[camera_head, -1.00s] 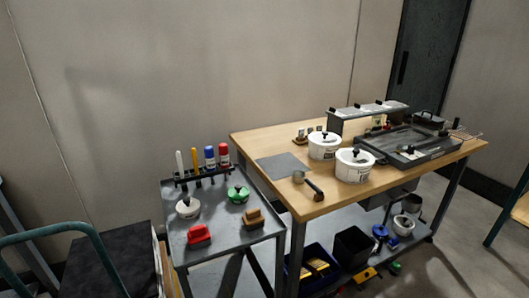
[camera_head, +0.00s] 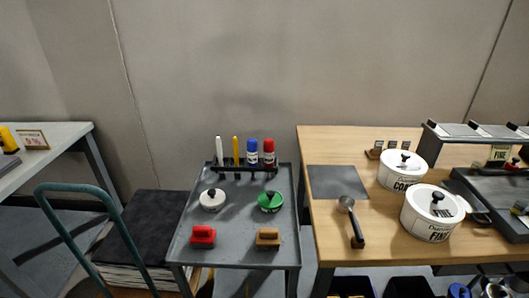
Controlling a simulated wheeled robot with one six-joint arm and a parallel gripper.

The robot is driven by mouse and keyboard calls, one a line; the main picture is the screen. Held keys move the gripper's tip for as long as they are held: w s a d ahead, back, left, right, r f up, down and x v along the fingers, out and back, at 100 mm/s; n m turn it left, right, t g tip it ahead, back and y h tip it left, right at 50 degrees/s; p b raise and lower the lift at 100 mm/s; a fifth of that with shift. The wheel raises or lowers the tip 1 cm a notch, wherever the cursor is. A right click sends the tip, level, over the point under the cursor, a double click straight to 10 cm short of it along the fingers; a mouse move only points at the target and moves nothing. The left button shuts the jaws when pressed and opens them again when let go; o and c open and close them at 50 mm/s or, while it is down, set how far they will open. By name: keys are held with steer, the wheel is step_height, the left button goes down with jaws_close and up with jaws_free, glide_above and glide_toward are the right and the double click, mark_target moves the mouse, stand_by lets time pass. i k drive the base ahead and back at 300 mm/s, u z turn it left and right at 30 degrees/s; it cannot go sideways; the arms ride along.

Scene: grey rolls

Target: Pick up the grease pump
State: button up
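I cannot tell for certain which thing is the grease pump. A grey cart (camera_head: 236,224) stands in the middle. At its back a black rack (camera_head: 230,168) holds a white stick (camera_head: 219,150), a yellow stick (camera_head: 236,150), a blue bottle (camera_head: 252,152) and a red bottle (camera_head: 269,152), all upright. A white lidded pot (camera_head: 212,201) and a green lidded pot (camera_head: 271,202) sit in front of them. A red block-like tool (camera_head: 202,236) and a brown one (camera_head: 268,238) lie at the front. My gripper is not in view.
Right of the cart, a wooden table (camera_head: 330,235) bears a grey mat (camera_head: 338,182), a scoop (camera_head: 352,220) and two white canisters (camera_head: 403,169) (camera_head: 432,214). A teal-handled trolley (camera_head: 75,190) with a black-topped stack (camera_head: 143,230) stands left, beside a white table (camera_head: 60,135) with a yellow object (camera_head: 8,139).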

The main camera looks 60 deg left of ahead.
mark_target(269, 143)
steer(key=u, duration=0.5)
steer(key=i, duration=0.7)
steer(key=u, duration=1.1)
steer(key=i, duration=0.5)
steer(key=u, duration=0.45)
